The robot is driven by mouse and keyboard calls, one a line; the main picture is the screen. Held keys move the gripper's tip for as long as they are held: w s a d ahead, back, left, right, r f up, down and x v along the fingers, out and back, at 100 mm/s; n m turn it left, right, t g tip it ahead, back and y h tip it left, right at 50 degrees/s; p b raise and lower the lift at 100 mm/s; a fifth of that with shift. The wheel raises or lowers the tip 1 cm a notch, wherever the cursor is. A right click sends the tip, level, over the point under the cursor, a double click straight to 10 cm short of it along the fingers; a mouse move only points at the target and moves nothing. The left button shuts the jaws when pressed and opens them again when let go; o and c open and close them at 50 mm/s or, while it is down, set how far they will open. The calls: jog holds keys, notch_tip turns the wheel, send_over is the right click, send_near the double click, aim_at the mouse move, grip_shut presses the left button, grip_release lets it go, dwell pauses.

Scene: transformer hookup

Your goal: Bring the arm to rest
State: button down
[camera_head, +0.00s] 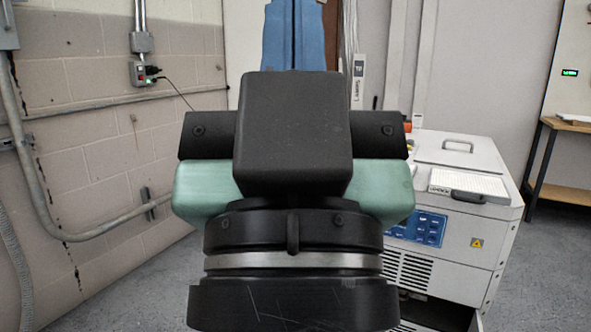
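My gripper (293,135) fills the middle of the head view, seen from behind. It has a black block in front of dark side pieces and a teal body, above a black wrist with a pale ring. Its fingers are hidden, so I cannot see whether it is open or shut or holds anything. No transformer or hookup part can be made out for certain, and the gripper covers much of the middle of the scene.
A white machine (470,158) with a blue panel stands to the right, partly behind my gripper. A wooden shelf unit (562,192) is at the far right. The left block wall (75,90) carries conduits and an outlet box (139,74). Bare floor shows at lower left.

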notch_tip(320, 180, up, 33)
jog(key=p, duration=3.1)
jog(key=shift+r, duration=0.15)
